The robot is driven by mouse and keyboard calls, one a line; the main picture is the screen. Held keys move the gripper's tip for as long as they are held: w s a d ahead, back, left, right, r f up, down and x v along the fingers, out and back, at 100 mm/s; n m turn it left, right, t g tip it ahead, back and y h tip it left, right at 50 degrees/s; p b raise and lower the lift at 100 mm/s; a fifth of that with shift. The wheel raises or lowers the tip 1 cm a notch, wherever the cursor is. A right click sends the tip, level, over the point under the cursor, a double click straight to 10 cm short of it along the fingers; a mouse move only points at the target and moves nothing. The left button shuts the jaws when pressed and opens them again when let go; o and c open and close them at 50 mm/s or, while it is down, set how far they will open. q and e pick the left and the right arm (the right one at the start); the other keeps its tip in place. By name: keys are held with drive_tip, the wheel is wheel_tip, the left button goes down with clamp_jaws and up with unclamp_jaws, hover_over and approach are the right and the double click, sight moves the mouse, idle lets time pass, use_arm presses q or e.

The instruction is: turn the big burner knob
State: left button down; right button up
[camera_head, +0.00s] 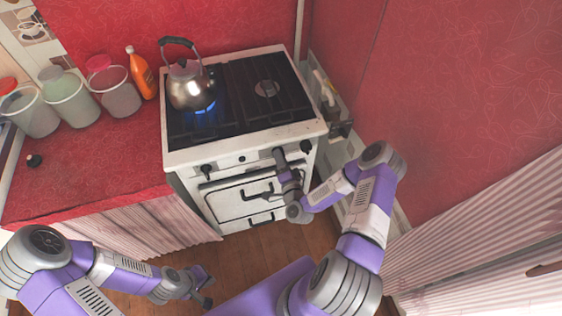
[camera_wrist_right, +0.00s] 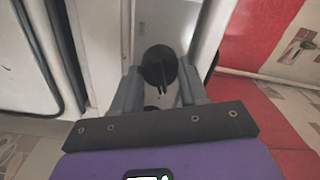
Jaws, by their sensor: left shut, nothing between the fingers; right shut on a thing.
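The white stove (camera_head: 250,205) stands against the red wall, with dark knobs along its front panel. One knob (camera_head: 205,169) is at the left and another (camera_head: 306,146) at the right, just beside my right gripper (camera_head: 279,153). In the right wrist view, a round black burner knob (camera_wrist_right: 159,66) sits between the fingers of my right gripper (camera_wrist_right: 160,88), which is shut on it. The head view hides this grip behind my gripper, so the knob's turn angle is unclear. My left gripper (camera_head: 208,288) is shut and empty, low in front of the stove, away from the knobs.
A metal kettle (camera_head: 190,88) stands on the left burner over a blue flame. The right burner (camera_head: 267,89) is bare. Oven door handles (camera_head: 259,191) stick out below the panel. Jars (camera_head: 114,90) and an orange bottle (camera_head: 141,74) stand on the red counter (camera_head: 100,155).

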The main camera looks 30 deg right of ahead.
drive_tip(key=shift+m+b, duration=0.45)
drive_tip(key=shift+m, duration=1.55)
drive_tip(key=o, duration=1.1)
drive_tip(key=shift+c, duration=0.2)
drive_tip(key=shift+s, duration=0.1)
drive_tip(key=v, duration=0.7)
drive_tip(key=shift+s+p, duration=0.25)
drive_tip(key=shift+p, duration=0.05)
